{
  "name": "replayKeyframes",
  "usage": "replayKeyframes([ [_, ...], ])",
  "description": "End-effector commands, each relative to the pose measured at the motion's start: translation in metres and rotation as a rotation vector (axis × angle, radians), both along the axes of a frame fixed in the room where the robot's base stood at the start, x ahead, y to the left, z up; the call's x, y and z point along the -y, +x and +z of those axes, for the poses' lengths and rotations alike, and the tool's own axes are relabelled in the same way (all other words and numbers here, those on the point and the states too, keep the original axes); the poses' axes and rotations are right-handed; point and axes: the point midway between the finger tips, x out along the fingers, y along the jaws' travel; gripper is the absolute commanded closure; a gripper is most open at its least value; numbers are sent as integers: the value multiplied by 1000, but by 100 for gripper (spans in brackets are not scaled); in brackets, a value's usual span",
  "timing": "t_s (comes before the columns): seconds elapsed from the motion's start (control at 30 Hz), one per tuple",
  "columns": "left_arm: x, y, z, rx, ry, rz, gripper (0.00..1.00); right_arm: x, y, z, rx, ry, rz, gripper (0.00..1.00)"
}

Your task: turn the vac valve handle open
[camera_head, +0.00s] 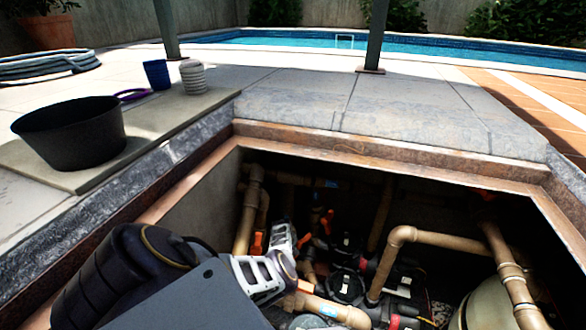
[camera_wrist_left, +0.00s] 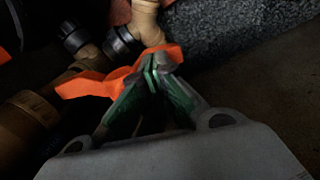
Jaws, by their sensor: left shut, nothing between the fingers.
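My left arm reaches down into the pit in the head view, with the grey left gripper (camera_head: 285,238) low among the pipes. In the left wrist view the left gripper (camera_wrist_left: 152,68) is shut, its green-padded fingers meeting at the tips with nothing between them. An orange valve handle (camera_wrist_left: 88,85) lies right at the fingertips, running out to their left and partly hidden by them. Whether they touch it I cannot tell. Orange handles also show beside the gripper in the head view (camera_head: 257,243); which one is the vac valve's I cannot tell. My right gripper is not in view.
Tan pipes (camera_head: 398,236) and dark fittings crowd the pit. Its raised rim (camera_head: 390,152) surrounds the opening. A black bucket (camera_head: 72,135), a blue cup (camera_head: 157,75) and a ribbed white item (camera_head: 193,77) stand on the deck at left. The pool (camera_head: 470,54) is behind.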

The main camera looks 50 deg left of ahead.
Motion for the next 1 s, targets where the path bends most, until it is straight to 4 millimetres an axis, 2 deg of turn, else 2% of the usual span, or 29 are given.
replayKeyframes([
  [0.47, 0, -1, 5, 0, 0, 0, 100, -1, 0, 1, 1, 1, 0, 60],
  [1.0, 2, -7, 28, 0, 0, -1, 100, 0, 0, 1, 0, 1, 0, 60],
])
